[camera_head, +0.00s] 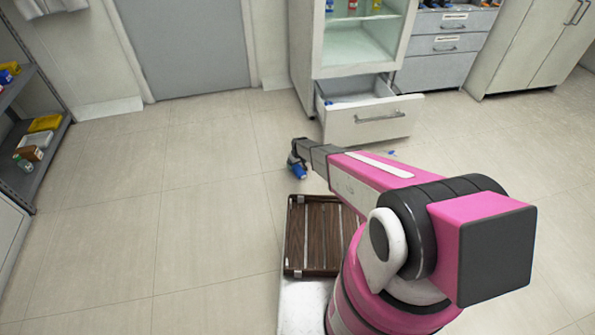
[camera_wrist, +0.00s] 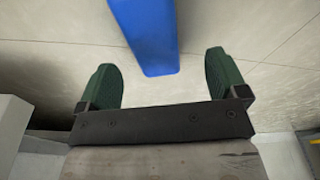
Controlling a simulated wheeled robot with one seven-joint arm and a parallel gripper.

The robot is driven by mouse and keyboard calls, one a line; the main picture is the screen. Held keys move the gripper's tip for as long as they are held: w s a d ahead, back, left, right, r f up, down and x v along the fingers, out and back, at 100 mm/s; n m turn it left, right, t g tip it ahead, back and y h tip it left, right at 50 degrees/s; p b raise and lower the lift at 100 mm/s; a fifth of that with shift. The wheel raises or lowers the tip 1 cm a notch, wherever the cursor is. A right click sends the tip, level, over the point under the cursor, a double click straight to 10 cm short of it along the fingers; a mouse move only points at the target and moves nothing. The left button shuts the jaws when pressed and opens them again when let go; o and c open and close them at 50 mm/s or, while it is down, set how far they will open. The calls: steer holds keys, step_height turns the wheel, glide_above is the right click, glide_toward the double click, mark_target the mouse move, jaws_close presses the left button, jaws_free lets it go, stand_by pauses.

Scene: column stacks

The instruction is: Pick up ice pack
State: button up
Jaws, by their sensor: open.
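My gripper (camera_wrist: 160,66) is open in the wrist view, with its two green-padded fingers spread apart. A flat, smooth blue thing (camera_wrist: 146,35), which looks like the ice pack, shows between and beyond the fingertips. Its upper end runs out of the picture. The fingers are not closed on it, and I cannot tell how far beyond them it is. In the head view my gripper (camera_head: 296,158) is at the end of my pink arm, left of the open drawer. A small blue patch (camera_head: 299,172) shows at the gripper, partly hidden by it.
An open white drawer (camera_head: 366,120) juts from the cabinet below a glass-fronted compartment (camera_head: 352,48). Some blue shows inside the drawer (camera_head: 330,101). A small blue thing (camera_head: 391,153) lies on the floor. A shelf rack (camera_head: 45,160) stands left. Floor (camera_head: 200,190) between is clear.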

mark_target(297, 167)
steer(key=f, duration=0.2)
steer(key=w+f, duration=0.1)
steer(key=f, duration=0.2)
steer(key=shift+d+f, duration=0.1)
steer(key=shift+f, duration=0.15)
steer(key=shift+r, duration=0.1)
steer(key=c, duration=1.2)
steer(key=shift+o, duration=0.2)
